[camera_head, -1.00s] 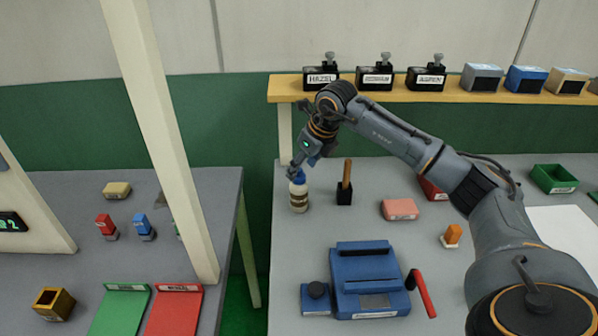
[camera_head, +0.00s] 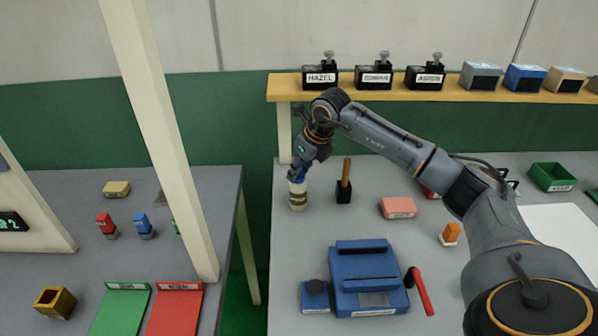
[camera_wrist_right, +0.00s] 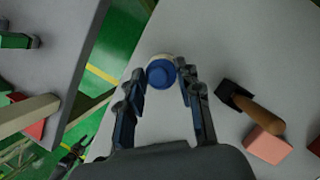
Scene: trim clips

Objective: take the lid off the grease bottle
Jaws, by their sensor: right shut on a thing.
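The grease bottle (camera_head: 298,196) is a cream bottle with a brown band, standing upright on the grey bench near its left edge. Its round blue lid (camera_wrist_right: 160,76) shows from above in the right wrist view, with the pale bottle top around it. My right gripper (camera_head: 297,176) is at the top of the bottle, shut on the lid, with one finger on each side of it. The fingers largely hide the lid in the head view. I cannot tell whether the lid has turned. My left gripper is not in the head view.
A black block with a wooden handle (camera_head: 345,185) stands close right of the bottle. A pink block (camera_head: 398,208) lies farther right, and a blue press (camera_head: 368,285) with a red lever stands in front. A gap separates the left table (camera_head: 215,190) from the bench.

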